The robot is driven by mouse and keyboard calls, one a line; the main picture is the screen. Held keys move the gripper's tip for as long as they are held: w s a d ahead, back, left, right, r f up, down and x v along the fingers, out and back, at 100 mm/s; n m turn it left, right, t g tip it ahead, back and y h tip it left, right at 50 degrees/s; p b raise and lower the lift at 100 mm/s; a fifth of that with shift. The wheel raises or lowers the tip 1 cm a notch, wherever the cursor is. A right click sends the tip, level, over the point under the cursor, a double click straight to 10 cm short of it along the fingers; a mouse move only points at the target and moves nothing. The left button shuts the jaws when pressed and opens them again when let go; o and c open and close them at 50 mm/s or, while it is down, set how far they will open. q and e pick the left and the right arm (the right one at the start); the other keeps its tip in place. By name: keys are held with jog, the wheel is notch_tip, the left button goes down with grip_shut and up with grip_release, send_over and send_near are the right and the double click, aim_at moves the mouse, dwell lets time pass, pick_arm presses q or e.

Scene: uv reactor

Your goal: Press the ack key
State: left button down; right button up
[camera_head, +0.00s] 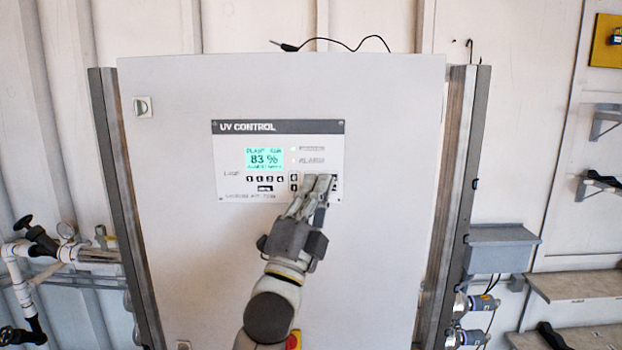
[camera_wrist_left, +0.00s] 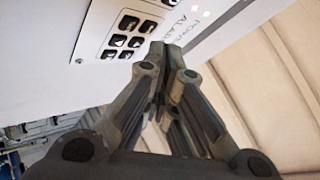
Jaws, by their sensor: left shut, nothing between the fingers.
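The UV control panel (camera_head: 232,168) is on the front of a large white cabinet, with a lit green screen (camera_head: 265,159) reading 83 %. A row of small lamp keys (camera_head: 265,179) sits below the screen. My left gripper (camera_head: 322,183) is shut and empty, with its fingertips over the right-hand keypad and hiding most of it. In the left wrist view, several dark keys of the keypad (camera_wrist_left: 129,32) show just beyond and left of the closed fingertips (camera_wrist_left: 160,50). I cannot tell which key is the ack key or whether the tips touch the panel. My right gripper is not in view.
The white cabinet (camera_head: 180,250) fills the middle, with a small switch (camera_head: 142,106) at its upper left. A black cable (camera_head: 345,42) lies on its top. Pipes with valves (camera_head: 35,250) stand at the left. A grey box (camera_head: 500,247) and shelves (camera_head: 575,286) are at the right.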

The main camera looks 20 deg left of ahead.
pick_arm(q)
jog(key=shift+w, duration=0.2)
dwell(0.7)
jog(key=shift+w+a, duration=0.15)
jog(key=shift+w, duration=0.1)
jog(key=shift+w, duration=0.2)
dwell(0.5)
jog(key=shift+s, duration=0.7)
jog(key=shift+d, duration=0.2)
jog(key=shift+s+d+p, duration=0.15)
jog(key=shift+s+d, duration=0.05)
jog(key=shift+s, duration=0.6)
jog(key=shift+s+d+p, duration=0.15)
jog(key=shift+s+d, duration=0.1)
jog(key=shift+s, duration=0.55)
jog(key=shift+s+d+p, duration=0.15)
jog(key=shift+s+d, duration=0.05)
jog(key=shift+s, duration=0.6)
